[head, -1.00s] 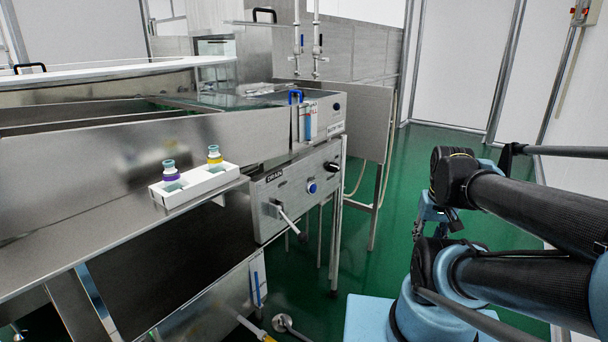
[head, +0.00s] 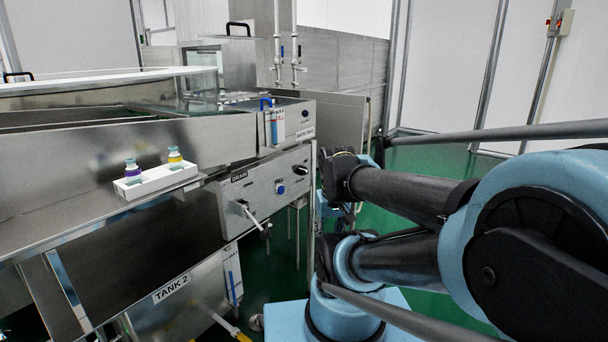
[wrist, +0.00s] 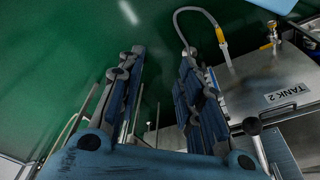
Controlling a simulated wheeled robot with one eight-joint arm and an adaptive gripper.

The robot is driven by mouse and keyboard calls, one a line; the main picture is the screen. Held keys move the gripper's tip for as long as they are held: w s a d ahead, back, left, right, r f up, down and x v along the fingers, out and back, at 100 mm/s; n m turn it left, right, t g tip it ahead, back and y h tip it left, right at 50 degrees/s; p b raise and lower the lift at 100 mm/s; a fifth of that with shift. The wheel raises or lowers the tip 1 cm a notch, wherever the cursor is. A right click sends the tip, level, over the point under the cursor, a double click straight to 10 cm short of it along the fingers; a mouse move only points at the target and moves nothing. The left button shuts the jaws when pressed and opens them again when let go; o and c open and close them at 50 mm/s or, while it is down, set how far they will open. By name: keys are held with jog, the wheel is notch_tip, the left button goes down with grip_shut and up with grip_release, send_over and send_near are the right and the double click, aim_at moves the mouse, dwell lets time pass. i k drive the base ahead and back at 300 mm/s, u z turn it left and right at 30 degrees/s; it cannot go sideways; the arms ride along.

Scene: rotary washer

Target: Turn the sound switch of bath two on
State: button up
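In the head view a steel control panel (head: 265,192) labelled DRAIN carries a lever (head: 252,216), a round blue button (head: 280,189) and a black knob (head: 302,171). Above it, a box front labelled as a bath (head: 298,122) has a small dark knob (head: 305,113). I cannot read which control is the sound switch. My gripper (wrist: 162,52) shows in the wrist view with its two fingers apart and nothing between them. Green floor lies beyond its fingers. In the head view my arm is right of the panel, and the gripper is mostly hidden there.
A white holder (head: 155,180) with two small bottles sits on the steel ledge left of the panel. The TANK 2 front (head: 165,292) is below; its label also shows in the wrist view (wrist: 286,92). Pipes and a hose stand near. Green floor is open behind my arm.

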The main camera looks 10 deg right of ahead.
aim_at(303, 170)
jog(key=z, duration=2.1)
jog(key=k, duration=0.5)
jog(key=u, duration=0.55)
